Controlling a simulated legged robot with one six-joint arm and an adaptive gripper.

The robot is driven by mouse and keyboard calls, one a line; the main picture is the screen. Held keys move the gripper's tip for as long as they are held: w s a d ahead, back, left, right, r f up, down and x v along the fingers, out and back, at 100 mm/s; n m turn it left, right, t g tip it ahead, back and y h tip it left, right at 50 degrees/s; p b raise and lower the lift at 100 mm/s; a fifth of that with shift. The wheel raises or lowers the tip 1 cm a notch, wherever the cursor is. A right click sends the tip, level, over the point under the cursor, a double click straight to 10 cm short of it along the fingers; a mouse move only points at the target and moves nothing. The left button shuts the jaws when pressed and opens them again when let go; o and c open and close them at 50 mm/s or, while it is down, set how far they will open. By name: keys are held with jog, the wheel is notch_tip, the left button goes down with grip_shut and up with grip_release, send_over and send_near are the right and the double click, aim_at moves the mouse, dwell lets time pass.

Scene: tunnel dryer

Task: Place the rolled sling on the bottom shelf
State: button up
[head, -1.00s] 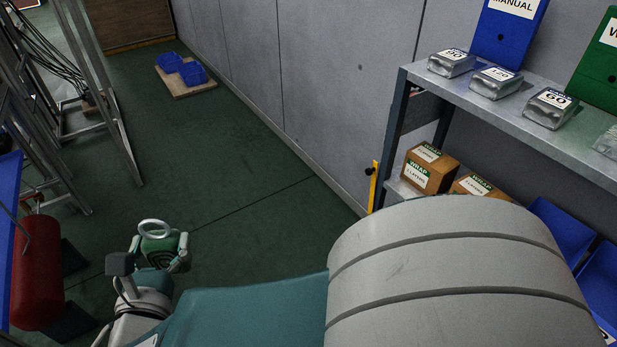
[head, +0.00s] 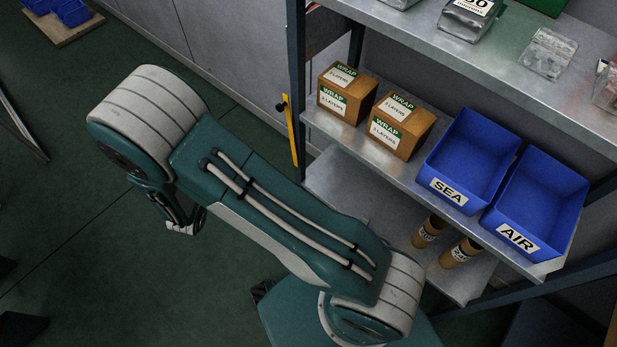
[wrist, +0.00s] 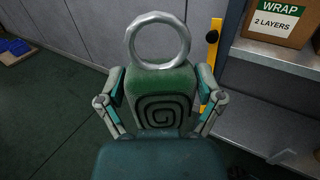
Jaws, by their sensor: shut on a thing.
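The rolled sling (wrist: 176,82) is a green roll with a dark spiral on its end and a pale metal ring (wrist: 183,50) on top. My gripper (wrist: 158,88) is shut on it, one finger on each side, in the wrist view. In the head view my gripper (head: 182,222) is mostly hidden behind my arm, and the sling cannot be made out there. The bottom shelf (head: 345,185) is grey metal, right of my gripper and partly behind my arm. It also shows at the right of the wrist view (wrist: 262,112). The sling is apart from the shelf.
Two brown tubes (head: 428,232) stand on the bottom shelf's right part; its left part looks bare. The shelf above holds two WRAP boxes (head: 400,125) and blue SEA (head: 470,160) and AIR (head: 540,205) bins. A dark upright (head: 297,80) and yellow strip (head: 290,135) edge the rack.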

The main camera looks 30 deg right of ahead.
jog(key=d+f+m+g+h, duration=0.2)
jog(key=d+f+g+h, duration=0.1)
jog(key=d+f, duration=0.85)
jog(key=s+d+f+m+g+h, duration=0.2)
jog(key=s+d+f+g, duration=0.1)
jog(key=s+d+f, duration=0.65)
jog(key=s+d+f+m+g+h, duration=0.15)
jog(key=s+d+f, duration=0.45)
jog(key=d, duration=0.6)
jog(key=shift+m+g+y, duration=0.25)
jog(key=shift+m, duration=0.2)
jog(key=shift+w+d+f, duration=1.35)
jog(key=shift+w+f, duration=0.65)
jog(key=shift+f, duration=0.4)
jog(key=shift+w+d+f, duration=1.35)
jog(key=shift+w+f, duration=0.7)
jog(key=shift+f, duration=0.3)
jog(key=shift+w+d+f, duration=1.35)
jog(key=shift+w+f, duration=0.65)
jog(key=shift+f, duration=0.4)
